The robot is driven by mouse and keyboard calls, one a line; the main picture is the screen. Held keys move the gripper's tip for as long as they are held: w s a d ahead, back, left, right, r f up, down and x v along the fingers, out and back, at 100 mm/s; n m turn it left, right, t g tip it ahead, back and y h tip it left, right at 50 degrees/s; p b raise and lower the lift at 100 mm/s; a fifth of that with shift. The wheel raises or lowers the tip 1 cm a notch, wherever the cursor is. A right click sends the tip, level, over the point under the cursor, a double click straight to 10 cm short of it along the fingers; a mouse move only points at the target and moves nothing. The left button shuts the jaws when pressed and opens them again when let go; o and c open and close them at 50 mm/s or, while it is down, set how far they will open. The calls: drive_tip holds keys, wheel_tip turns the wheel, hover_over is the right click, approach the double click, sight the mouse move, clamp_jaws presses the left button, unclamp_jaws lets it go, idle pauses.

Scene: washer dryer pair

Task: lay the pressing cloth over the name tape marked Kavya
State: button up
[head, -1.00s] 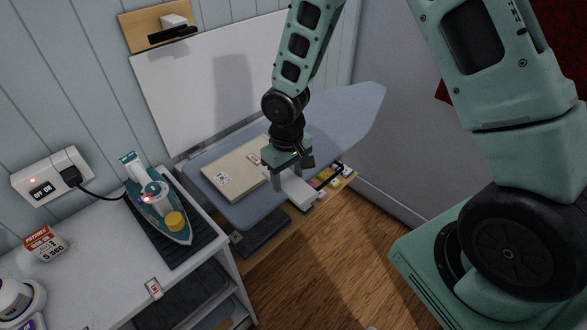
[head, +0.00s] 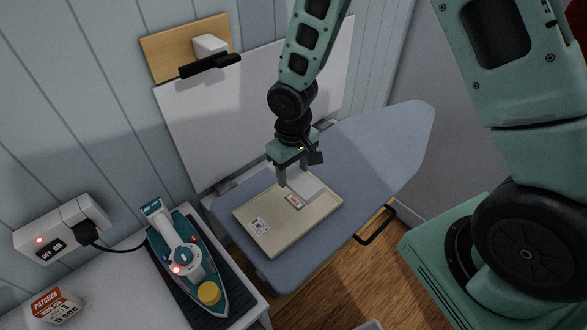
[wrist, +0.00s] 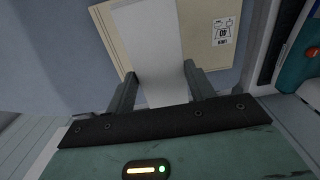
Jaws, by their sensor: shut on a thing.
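The pressing cloth is a flat white piece (head: 308,187). My gripper (head: 295,180) is shut on it and holds it over the upper right of a beige flat item (head: 300,228) on the ironing board (head: 385,150). A small name tape with red marks (head: 294,202) lies on the beige item, just below and left of the cloth in the head view and not covered there; its lettering is too small to read. In the wrist view the cloth (wrist: 150,45) runs out from between the fingers (wrist: 162,78) and hides part of the beige item (wrist: 190,45). Contact beneath it cannot be told.
A printed patch (head: 260,226) lies on the beige item. A teal iron (head: 182,250) rests on a dark mat at the left, corded to a wall switch box (head: 62,230). A patches box (head: 55,305) stands nearby. The board's right end is clear.

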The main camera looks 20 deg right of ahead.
sight(293, 200)
idle(0.3)
wheel_tip(293, 200, down, 7)
drive_tip(key=b, duration=0.6)
drive_tip(key=shift+f, duration=0.2)
drive_tip(key=shift+f+b, duration=0.6)
idle(0.9)
drive_tip(key=o, duration=1.1)
drive_tip(key=shift+c, duration=0.2)
wheel_tip(293, 200, up, 17)
drive_tip(key=b, duration=0.1)
drive_tip(key=s+a+r+n, duration=0.1)
drive_tip(key=s+a+n, duration=0.1)
drive_tip(key=s, duration=0.8)
drive_tip(key=s+a+r+n, duration=0.1)
drive_tip(key=s+a, duration=0.3)
drive_tip(key=s, duration=0.6)
drive_tip(key=shift+s+r+n+y, duration=0.2)
drive_tip(key=shift+s+n+y, duration=0.15)
drive_tip(key=shift+n, duration=0.25)
